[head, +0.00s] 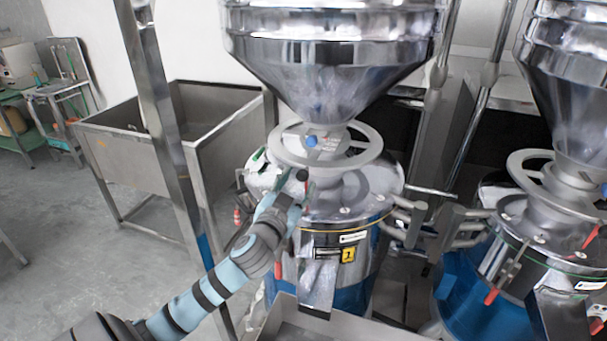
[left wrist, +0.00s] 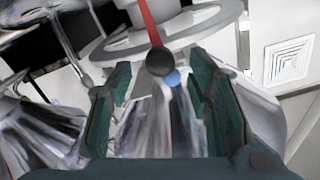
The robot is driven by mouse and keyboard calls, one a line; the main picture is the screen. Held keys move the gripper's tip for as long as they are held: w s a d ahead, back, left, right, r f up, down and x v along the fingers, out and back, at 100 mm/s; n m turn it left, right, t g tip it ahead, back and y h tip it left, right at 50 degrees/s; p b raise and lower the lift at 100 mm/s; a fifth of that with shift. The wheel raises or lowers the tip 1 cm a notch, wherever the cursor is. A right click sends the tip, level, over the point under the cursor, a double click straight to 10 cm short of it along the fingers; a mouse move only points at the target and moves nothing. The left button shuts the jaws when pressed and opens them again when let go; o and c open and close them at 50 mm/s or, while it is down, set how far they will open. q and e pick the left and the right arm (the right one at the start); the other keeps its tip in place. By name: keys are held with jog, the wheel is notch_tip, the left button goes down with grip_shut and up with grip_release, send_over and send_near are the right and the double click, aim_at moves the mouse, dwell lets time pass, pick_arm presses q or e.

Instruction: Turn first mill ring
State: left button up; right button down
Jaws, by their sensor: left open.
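The first mill ring (head: 373,143) is a grey hand wheel below the steel hopper of the nearer mill. It also shows across the top of the left wrist view (left wrist: 208,24). My left gripper (head: 296,186) is at the ring's front left, slightly below the rim. Its fingers are open, and the ball end appears between them in the left wrist view; contact cannot be told. My right gripper is out of view.
The hopper (head: 330,75) hangs close above the ring. A second mill with its own ring (head: 530,165) stands at the right. A steel post (head: 165,120) and a steel sink (head: 115,150) stand at the left. A metal tray (head: 330,328) lies below the mill.

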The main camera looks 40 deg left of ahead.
aim_at(301, 179)
pick_arm(q)
jog(key=x, duration=0.4)
jog(key=shift+w, duration=0.3)
jog(key=shift+a, duration=0.1)
grip_shut()
